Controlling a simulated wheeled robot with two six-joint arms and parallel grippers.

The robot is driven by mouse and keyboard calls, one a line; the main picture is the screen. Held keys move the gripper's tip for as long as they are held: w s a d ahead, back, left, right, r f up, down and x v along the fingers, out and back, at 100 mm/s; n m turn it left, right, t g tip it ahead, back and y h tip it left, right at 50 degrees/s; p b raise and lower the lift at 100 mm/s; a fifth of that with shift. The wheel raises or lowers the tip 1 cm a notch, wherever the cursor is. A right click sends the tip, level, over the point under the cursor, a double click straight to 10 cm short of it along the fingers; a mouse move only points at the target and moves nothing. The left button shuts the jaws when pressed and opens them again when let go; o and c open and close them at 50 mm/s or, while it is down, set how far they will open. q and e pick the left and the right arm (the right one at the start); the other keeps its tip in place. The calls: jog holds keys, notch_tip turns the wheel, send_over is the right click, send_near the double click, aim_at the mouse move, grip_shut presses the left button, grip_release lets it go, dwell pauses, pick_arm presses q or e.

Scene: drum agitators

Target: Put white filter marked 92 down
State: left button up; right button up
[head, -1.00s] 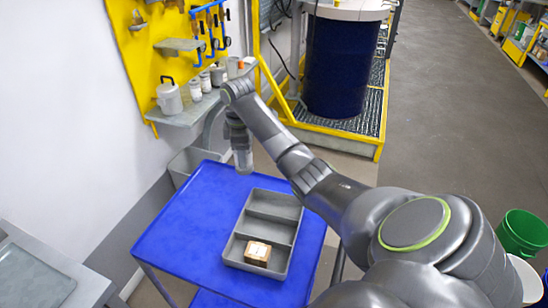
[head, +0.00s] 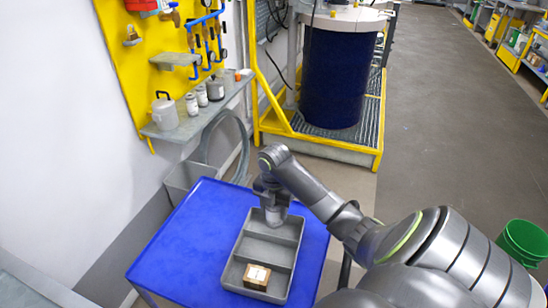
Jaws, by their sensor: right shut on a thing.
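My right gripper (head: 272,205) points down over the far end of the grey divided tray (head: 236,250). It is shut on a small pale, roughly cylindrical thing, the white filter (head: 273,217); no marking on it can be read. The filter is at the far compartment, but I cannot tell whether it touches the tray floor. The gripper's fingers are small and partly hidden. My left gripper is not in view.
The tray stands on a blue cart (head: 180,240). A small brown box with a white label (head: 257,275) lies in its near compartment. Behind are a wall shelf (head: 190,125) with a jug and jars, and a dark blue drum (head: 335,75) in a yellow frame.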

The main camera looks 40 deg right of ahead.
aim_at(274, 218)
notch_tip(274, 218, down, 4)
jog(key=shift+f, duration=0.2)
jog(key=shift+f, duration=0.15)
jog(key=o, duration=1)
